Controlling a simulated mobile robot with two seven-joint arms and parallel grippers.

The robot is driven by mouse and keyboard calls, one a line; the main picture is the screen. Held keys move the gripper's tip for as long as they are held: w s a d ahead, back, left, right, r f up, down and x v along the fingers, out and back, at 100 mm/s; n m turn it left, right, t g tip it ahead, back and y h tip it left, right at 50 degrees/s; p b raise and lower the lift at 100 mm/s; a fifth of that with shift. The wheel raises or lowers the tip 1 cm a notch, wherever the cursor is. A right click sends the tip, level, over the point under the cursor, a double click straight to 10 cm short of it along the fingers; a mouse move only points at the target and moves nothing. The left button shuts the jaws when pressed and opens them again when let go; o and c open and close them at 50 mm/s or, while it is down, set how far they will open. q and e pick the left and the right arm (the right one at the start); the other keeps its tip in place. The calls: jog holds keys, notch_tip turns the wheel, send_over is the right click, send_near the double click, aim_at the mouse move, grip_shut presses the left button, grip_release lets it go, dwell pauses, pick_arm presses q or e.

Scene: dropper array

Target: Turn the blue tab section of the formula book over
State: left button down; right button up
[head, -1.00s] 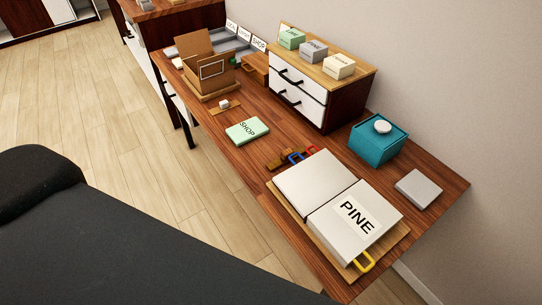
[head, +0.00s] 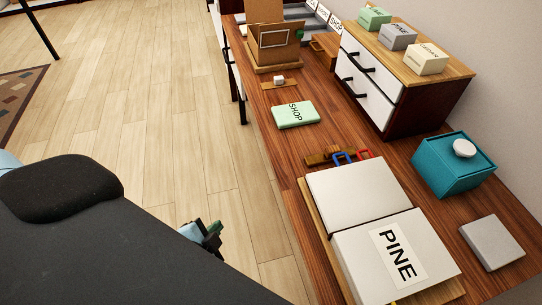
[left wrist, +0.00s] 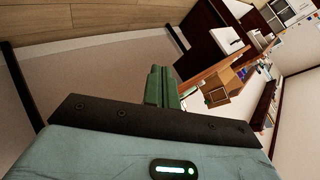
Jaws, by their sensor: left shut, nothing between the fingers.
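The formula book (head: 362,200) lies open on a wooden board on the desk. Its near page (head: 360,265) carries a label reading PINE, and its far page is blank. The blue tab (head: 340,158) stands out from the far edge of the far page, with a red tab (head: 366,154) to its right. My left gripper (head: 214,230) is over the floor to the left of the desk, apart from the book. Its green fingers (left wrist: 161,87) are together and empty in the left wrist view. My right gripper is not in view.
A green SHOP book (head: 295,117) lies beyond the formula book. A teal box (head: 447,170) with a white knob and a grey block (head: 492,242) are to the right. A drawer unit (head: 372,85) and a cardboard box (head: 272,50) stand farther back.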

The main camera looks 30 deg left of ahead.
aim_at(323, 169)
pick_arm(q)
jog(key=w+d+r+m+t+h, duration=0.4)
jog(key=w+d+r+m+h, duration=0.15)
jog(key=w+r+m, duration=0.35)
jog(key=w+d+r+m+t+h, duration=0.3)
jog(key=w+d+r+m+h, duration=0.3)
jog(key=m, duration=0.5)
jog(key=w+m+g+h, duration=0.1)
jog(key=m+g, duration=0.1)
jog(key=m, duration=0.2)
jog(key=w+f+m+g+h, duration=0.1)
jog(key=w+m+g, duration=0.1)
jog(key=m, duration=0.3)
jog(key=w+m+g+h, duration=0.1)
jog(key=m+g, duration=0.3)
jog(key=shift+w+d+f+m, duration=0.2)
jog(key=shift+w+m, duration=0.1)
jog(key=shift+w, duration=0.05)
jog(key=a, duration=0.1)
jog(key=w+a+f+m+g+y, duration=0.1)
jog(key=a+f+m+y, duration=0.1)
jog(key=shift+w+g, duration=0.4)
jog(key=x, duration=1)
